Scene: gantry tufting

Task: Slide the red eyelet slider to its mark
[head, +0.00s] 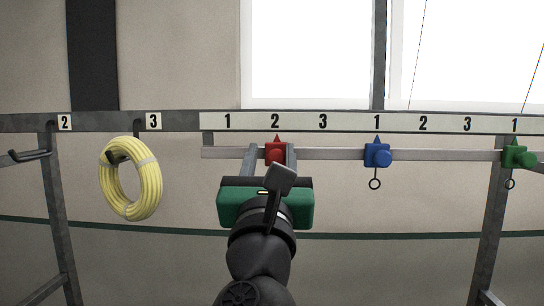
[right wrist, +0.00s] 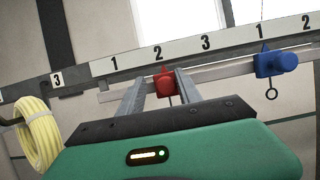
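The red eyelet slider (head: 275,155) sits on the pale rail, with its pointed top below the number 2 of the left number group. It also shows in the right wrist view (right wrist: 165,83). My right gripper (head: 272,148) has one finger on each side of the red slider. A gap shows between the left finger and the slider; the right finger is very close to it, and I cannot tell whether they touch. The slider's eyelet is mostly hidden behind the gripper. My left gripper is not in view.
A blue slider (head: 377,155) with a hanging ring is on the rail to the right, under a 1. A green slider (head: 517,157) is farther right. A yellow hose coil (head: 131,180) hangs on a hook at left. The rail between red and blue is clear.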

